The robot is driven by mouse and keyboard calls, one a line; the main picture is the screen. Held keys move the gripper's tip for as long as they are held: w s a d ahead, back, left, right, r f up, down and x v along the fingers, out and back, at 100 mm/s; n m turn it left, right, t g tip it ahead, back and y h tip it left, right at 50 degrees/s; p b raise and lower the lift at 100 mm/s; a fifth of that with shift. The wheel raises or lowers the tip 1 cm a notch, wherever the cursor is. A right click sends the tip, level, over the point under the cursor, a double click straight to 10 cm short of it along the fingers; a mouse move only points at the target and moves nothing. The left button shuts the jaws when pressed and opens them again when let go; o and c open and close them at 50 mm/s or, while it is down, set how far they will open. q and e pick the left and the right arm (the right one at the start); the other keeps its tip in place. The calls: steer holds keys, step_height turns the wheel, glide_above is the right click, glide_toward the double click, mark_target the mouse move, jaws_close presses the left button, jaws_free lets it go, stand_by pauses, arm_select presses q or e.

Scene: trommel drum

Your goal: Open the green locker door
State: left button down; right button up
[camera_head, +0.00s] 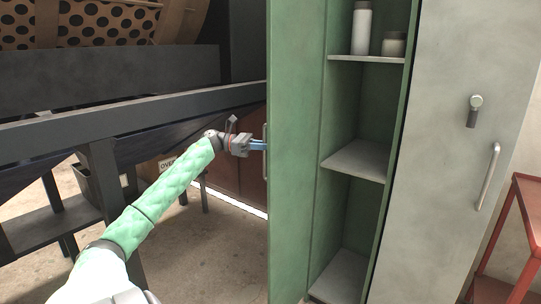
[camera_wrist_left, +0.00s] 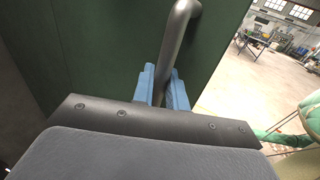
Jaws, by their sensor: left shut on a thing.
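The green locker (camera_head: 368,115) stands open in the head view, with its shelves showing inside. Its green door (camera_head: 296,150) is swung out to the left, and I see its inner face. My left gripper (camera_head: 258,146) is at the door's far left edge, on the handle side. In the left wrist view the blue fingers (camera_wrist_left: 164,88) are shut around the metal bar handle (camera_wrist_left: 176,42) on the dark green door face (camera_wrist_left: 100,45). In the head view only a sliver of the handle (camera_head: 265,135) shows past the door edge. My right gripper is not in view.
A white bottle (camera_head: 362,30) and a jar (camera_head: 393,44) stand on the top shelf. A grey locker door (camera_head: 450,130) with a handle is shut at the right. A red metal stand (camera_head: 520,225) is far right. Dark steel beams (camera_head: 130,110) run behind my left arm.

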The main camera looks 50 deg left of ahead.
arm_select(q)
steer(key=shift+w+a+b, duration=0.1)
steer(key=shift+a+b, duration=0.85)
steer(key=shift+a, duration=0.8)
steer(key=c, duration=1.5)
jaws_free()
steer(key=shift+w, duration=0.1)
steer(key=shift+o, duration=0.2)
